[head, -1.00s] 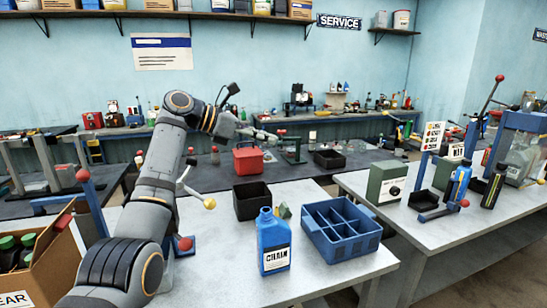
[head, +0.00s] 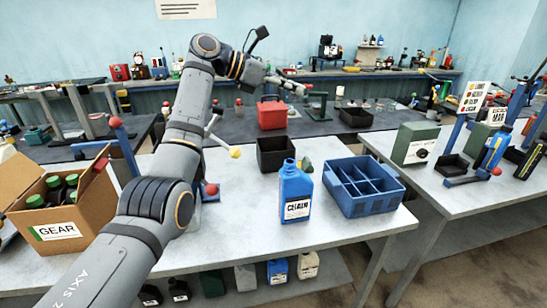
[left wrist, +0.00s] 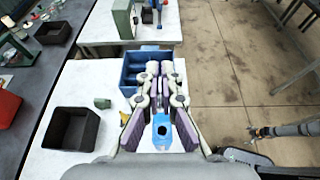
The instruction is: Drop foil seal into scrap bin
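No foil seal can be made out in either view. A blue bottle (head: 296,192) with a white label stands on the front bench, its open neck seen from above in the left wrist view (left wrist: 165,133). The black open bin (head: 275,155) stands behind it and also shows in the left wrist view (left wrist: 70,129). Which container is the scrap bin is not marked. My left gripper (head: 300,88) is raised beyond the bin in the head view.
A blue divided tray (head: 363,187) stands right of the bottle. A small green object (head: 305,166) sits behind the bottle. An open carton (head: 62,203) holds bottles at left. A red box (head: 272,115) and another black bin (head: 356,117) are on the bench behind.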

